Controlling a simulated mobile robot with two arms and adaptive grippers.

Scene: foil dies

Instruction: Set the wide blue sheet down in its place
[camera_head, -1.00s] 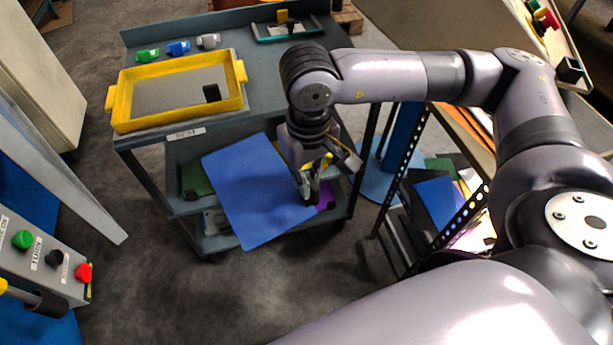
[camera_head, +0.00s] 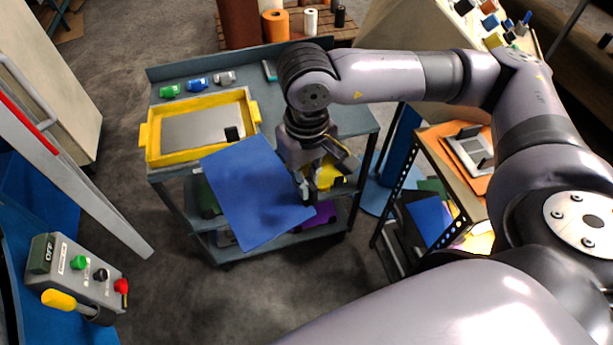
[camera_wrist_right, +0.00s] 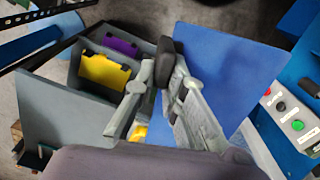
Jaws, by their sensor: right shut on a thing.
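The wide blue sheet (camera_head: 250,195) hangs tilted in front of the grey cart (camera_head: 355,118). My right gripper (camera_head: 306,192) is shut on its right edge. The sheet's upper edge overlaps the front right corner of the yellow-framed tray (camera_head: 152,145) in the head view; I cannot tell whether they touch. In the right wrist view the sheet (camera_wrist_right: 225,75) is a flat blue panel beside my right gripper (camera_wrist_right: 170,75). The sheet hides part of the cart's lower shelves. My left gripper is not in view.
Yellow (camera_head: 330,175) and purple (camera_head: 319,216) pieces lie on the cart's lower shelves. Small green (camera_head: 169,91) and blue (camera_head: 197,84) items stand behind the tray. A rack at right holds another blue sheet (camera_head: 428,217). A control box (camera_head: 72,270) stands at left. Floor in front is clear.

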